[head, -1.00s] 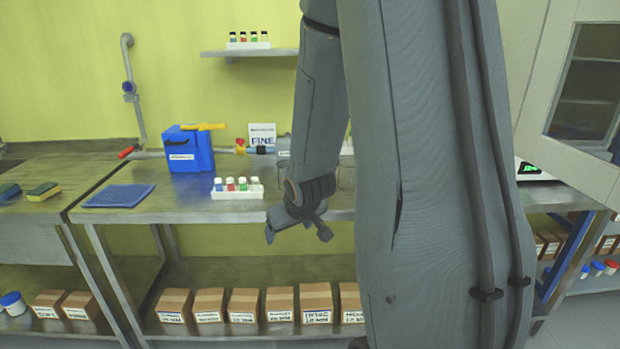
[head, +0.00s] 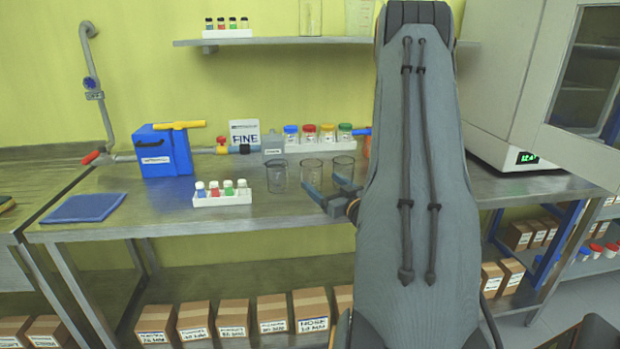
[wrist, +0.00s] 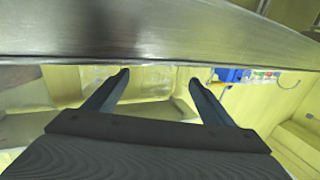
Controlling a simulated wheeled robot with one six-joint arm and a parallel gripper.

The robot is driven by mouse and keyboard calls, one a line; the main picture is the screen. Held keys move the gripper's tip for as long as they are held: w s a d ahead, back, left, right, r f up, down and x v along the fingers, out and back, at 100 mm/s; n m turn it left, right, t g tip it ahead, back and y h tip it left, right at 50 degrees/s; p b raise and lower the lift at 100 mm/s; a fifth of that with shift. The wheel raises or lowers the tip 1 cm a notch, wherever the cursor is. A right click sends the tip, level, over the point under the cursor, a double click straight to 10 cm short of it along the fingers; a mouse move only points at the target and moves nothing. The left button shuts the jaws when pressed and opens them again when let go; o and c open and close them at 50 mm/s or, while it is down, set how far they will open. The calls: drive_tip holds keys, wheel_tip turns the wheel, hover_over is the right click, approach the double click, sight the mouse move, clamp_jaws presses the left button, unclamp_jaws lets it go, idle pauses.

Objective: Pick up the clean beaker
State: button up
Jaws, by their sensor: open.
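Three clear glass beakers stand in a row on the steel bench: a left beaker (head: 277,178), a middle beaker (head: 312,168) and a right beaker (head: 344,164). I cannot tell which one is clean. My gripper (head: 326,189) is open and empty, at the bench's front side, in front of the middle and right beakers and overlapping their lower parts in the head view. In the wrist view my gripper (wrist: 158,79) has its two fingers spread below the bench's steel edge (wrist: 160,35), with nothing between them. No beaker is clear in the wrist view.
A white rack of small bottles (head: 222,198) stands left of the beakers. A rack of coloured-cap jars (head: 318,150) is behind them. A blue box (head: 163,153) and blue mat (head: 84,208) lie further left. A white oven (head: 495,90) stands right.

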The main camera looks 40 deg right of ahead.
sight(317, 177)
drive_tip(key=w, duration=0.1)
drive_tip(key=w+p, duration=0.1)
drive_tip(key=w, duration=0.1)
drive_tip(key=w+p, duration=0.1)
drive_tip(key=shift+w+d+r, duration=0.15)
drive_tip(key=shift+d+r, duration=0.05)
drive_tip(key=shift+d, duration=0.05)
drive_tip(key=shift+w+d, duration=0.15)
drive_tip(key=shift+w, duration=0.4)
drive_tip(key=c, duration=1.2)
